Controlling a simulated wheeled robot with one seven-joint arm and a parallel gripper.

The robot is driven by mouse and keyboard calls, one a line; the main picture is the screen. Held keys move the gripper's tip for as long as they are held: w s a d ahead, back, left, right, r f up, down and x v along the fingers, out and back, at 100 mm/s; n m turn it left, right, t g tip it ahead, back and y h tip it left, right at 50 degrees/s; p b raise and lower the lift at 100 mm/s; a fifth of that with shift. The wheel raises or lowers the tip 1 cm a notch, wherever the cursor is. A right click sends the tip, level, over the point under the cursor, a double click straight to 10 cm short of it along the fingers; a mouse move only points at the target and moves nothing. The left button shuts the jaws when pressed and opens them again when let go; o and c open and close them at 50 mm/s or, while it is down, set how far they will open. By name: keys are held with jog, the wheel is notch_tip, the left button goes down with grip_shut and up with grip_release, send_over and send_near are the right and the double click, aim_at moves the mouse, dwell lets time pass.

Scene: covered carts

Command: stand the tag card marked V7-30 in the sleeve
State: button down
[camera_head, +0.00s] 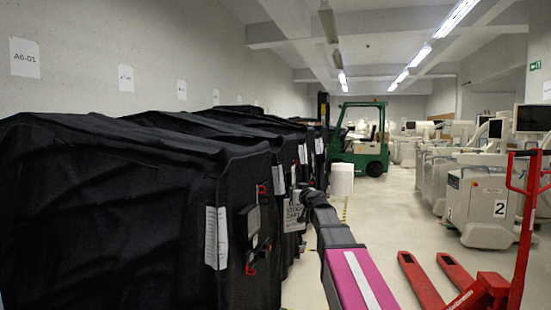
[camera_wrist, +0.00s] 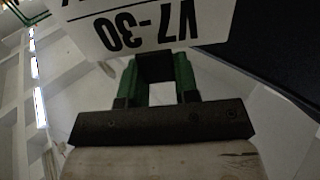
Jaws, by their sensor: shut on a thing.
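The tag card marked V7-30 (camera_wrist: 150,28) is white with black print and reads upside down at the top of the wrist view. My gripper (camera_wrist: 155,66) has green fingers shut on its edge. In the head view my gripper (camera_head: 300,194) is at the end of my arm, beside the black covered carts. A white printed card (camera_head: 293,214) shows there; its small text is unclear, and I cannot tell if it is the held one. A dark holder with red clips (camera_head: 250,228) is on the nearest cart's end; I cannot tell whether it is the sleeve.
Black covered carts (camera_head: 100,220) line the left wall, with a white sheet (camera_head: 216,237) on the nearest. A red pallet jack (camera_head: 490,287) stands at lower right. A green forklift (camera_head: 362,150) is at the back. The aisle floor (camera_head: 395,225) between is partly clear.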

jog(key=s+a+r+n+g+y, duration=0.2)
jog(key=a+r+n+g+y, duration=0.25)
jog(key=r, duration=0.35)
jog(key=s+a+r+n+g+y, duration=0.2)
jog(key=a+r+n+g+y, duration=0.3)
jog(key=r, duration=0.3)
jog(key=shift+g+y, duration=0.55)
jog(key=shift+w+a+f, duration=0.4)
jog(key=shift+w+a, duration=0.25)
jog(key=shift+a, duration=0.8)
jog(key=shift+w+a+f, duration=0.35)
jog(key=shift+w+a, duration=0.25)
jog(key=shift+a, duration=0.8)
jog(key=shift+w+a+f, duration=0.4)
jog(key=shift+w+a, duration=0.25)
jog(key=shift+a, duration=0.8)
jog(key=shift+f, duration=6.35)
jog(key=c, duration=0.8)
grip_release()
jog(key=v, duration=1)
jog(key=shift+s+d, duration=0.2)
jog(key=shift+d, duration=0.15)
